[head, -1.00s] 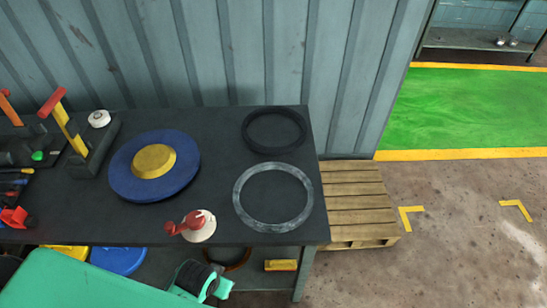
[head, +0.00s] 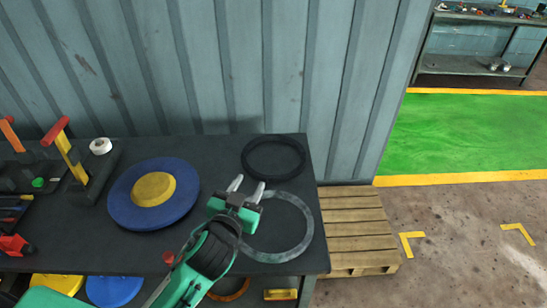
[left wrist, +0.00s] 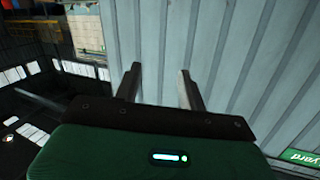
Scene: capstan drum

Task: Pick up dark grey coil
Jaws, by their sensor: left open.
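The dark grey coil (head: 273,139) is a thin black ring lying flat at the back right of the dark workbench (head: 110,255). A lighter grey ring (head: 307,228) lies in front of it. My left gripper (head: 249,187) is open and empty, in front of the dark coil and to its lower left, and it covers part of the lighter ring's left side. In the left wrist view its two fingers (left wrist: 158,85) stand apart against the wall, and no coil shows. My right gripper is not in view.
A blue disc with a yellow hub (head: 120,207) lies left of my gripper. A yellow and red lever stand (head: 72,158) and a white roll (head: 101,146) are further left. The corrugated wall (head: 340,70) rises behind the bench. A pallet (head: 360,232) stands right of it.

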